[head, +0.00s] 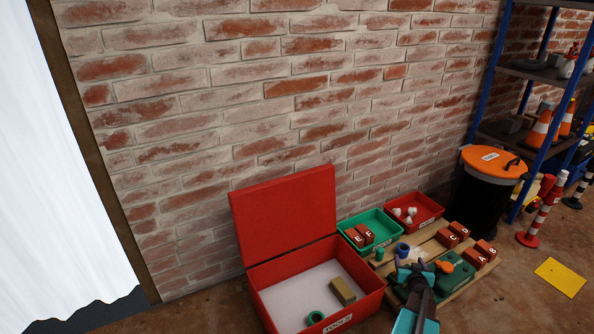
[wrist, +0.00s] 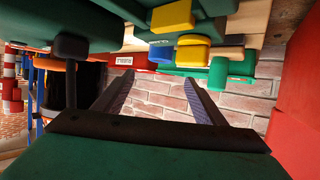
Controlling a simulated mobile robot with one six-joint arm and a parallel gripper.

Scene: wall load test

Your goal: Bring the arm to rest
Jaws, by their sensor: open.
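My arm reaches up from the bottom edge of the head view. My gripper (head: 414,268) is in front of the wooden pallet in that picture, between the open red toolbox (head: 257,277) and the lettered bricks. In the wrist view, which looks upside down, my gripper (wrist: 158,84) has its two dark fingers spread apart. Only brick wall shows between them, so it is empty. The exact gap between the gripper and the things around it is hard to judge.
The toolbox holds a tan block (head: 342,291) and a green ring (head: 316,317). A black barrel (head: 485,205) and blue-posted shelf are right. Open floor lies front right.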

